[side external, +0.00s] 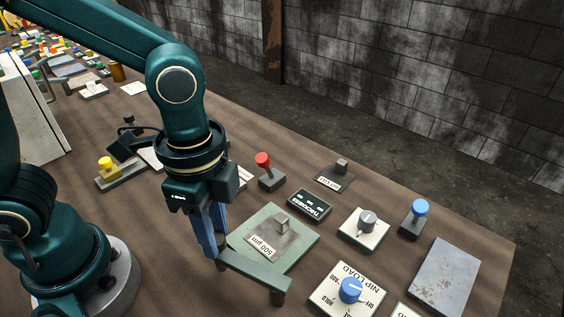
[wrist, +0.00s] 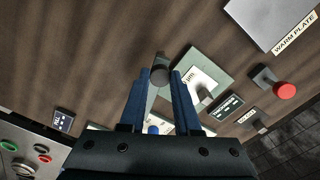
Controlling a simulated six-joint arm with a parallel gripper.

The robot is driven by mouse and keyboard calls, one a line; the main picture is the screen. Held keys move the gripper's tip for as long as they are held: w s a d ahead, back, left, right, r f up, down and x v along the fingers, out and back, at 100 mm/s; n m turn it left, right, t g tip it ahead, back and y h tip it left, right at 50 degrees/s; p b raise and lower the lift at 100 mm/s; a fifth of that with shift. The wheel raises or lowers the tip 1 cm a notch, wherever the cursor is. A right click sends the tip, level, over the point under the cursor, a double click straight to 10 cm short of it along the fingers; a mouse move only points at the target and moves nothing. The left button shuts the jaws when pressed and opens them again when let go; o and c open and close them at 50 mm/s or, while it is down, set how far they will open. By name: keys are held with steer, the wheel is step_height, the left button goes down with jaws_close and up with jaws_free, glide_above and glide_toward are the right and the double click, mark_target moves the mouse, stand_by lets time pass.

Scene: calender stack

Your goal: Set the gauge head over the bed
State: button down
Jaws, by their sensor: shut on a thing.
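The gauge head appears to be a grey-green bar (side external: 255,274) with a dark round post under its right end. My gripper (side external: 219,258) is at the bar's left end, its blue fingers pointing down. In the wrist view, my gripper (wrist: 161,78) is shut on a dark round knob (wrist: 160,73), apparently part of the gauge head. The bed is a pale green square plate (side external: 304,237) with a grey "500 µm" piece (side external: 262,246) on it. The bar runs along the bed's near side; whether it overlaps the bed is unclear. The fingers hide part of the bed in the wrist view.
Behind the bed stand a red-knobbed lever (side external: 264,162) and a black thickness display (side external: 309,205). To the right are a nip load dial (side external: 349,290), a grey knob (side external: 367,221), a blue-knobbed lever (side external: 420,208) and a grey plate (side external: 444,277). A yellow knob (side external: 106,165) is at left.

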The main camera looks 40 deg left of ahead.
steer(key=w+m, duration=0.4)
steer(key=m, duration=0.1)
steer(key=w+m, duration=0.2)
steer(key=m, duration=0.1)
steer(key=shift+w+d, duration=0.25)
steer(key=shift+d, duration=0.05)
steer(key=shift+w+d+m, duration=0.55)
steer(key=shift+w+m, duration=0.3)
steer(key=shift+m, duration=0.35)
steer(key=c, duration=0.6)
jaws_free()
steer(key=shift+r, duration=0.15)
